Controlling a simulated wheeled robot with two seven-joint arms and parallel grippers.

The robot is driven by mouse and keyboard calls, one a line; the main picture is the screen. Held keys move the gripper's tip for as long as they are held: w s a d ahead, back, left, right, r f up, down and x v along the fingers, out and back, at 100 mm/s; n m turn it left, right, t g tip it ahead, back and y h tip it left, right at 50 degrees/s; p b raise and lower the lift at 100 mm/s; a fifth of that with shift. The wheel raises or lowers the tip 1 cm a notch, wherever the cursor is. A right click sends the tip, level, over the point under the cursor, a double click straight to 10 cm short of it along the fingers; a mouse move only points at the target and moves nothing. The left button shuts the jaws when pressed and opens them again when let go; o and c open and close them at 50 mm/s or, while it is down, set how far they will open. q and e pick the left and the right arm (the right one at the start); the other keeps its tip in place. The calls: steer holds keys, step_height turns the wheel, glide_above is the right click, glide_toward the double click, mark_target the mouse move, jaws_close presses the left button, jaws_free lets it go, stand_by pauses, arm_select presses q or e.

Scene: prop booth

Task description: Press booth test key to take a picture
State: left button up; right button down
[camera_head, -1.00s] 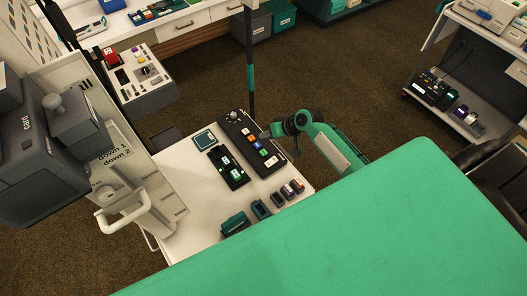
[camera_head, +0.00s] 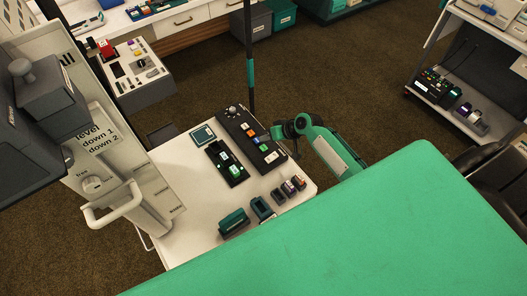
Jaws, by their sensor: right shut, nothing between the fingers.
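On the white table (camera_head: 185,235) lies a long black control panel (camera_head: 236,124) with a knob at its far end and a row of coloured keys. Beside it on the left is a shorter black panel (camera_head: 214,152) with white and green keys. The key lettering is too small to read, so I cannot tell which is the booth test key. My right gripper (camera_head: 275,132) is shut and empty, at the right edge of the long panel, close to its coloured keys. I cannot tell if it touches. My left gripper is out of view.
A grey post unit with a white handle (camera_head: 113,205) and a dark box (camera_head: 62,98) stands at left. A small teal-framed pad (camera_head: 202,136) and several small blocks, including a teal one (camera_head: 234,222), lie on the table. A thin pole (camera_head: 250,60) rises behind it.

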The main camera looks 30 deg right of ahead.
mark_target(259, 147)
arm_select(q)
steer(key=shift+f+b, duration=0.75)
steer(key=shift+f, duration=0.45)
arm_select(e)
steer(key=shift+f, duration=1.5)
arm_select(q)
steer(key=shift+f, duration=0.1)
arm_select(e)
steer(key=shift+f, duration=0.1)
arm_select(q)
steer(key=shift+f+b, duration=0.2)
steer(key=shift+b, duration=0.1)
arm_select(e)
steer(key=shift+f, duration=0.3)
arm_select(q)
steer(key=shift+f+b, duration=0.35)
arm_select(e)
steer(key=shift+f, duration=0.4)
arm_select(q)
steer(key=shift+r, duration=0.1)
arm_select(e)
steer(key=shift+r, duration=0.1)
arm_select(q)
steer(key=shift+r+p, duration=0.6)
steer(key=shift+p, duration=0.15)
arm_select(e)
steer(key=shift+r, duration=0.75)
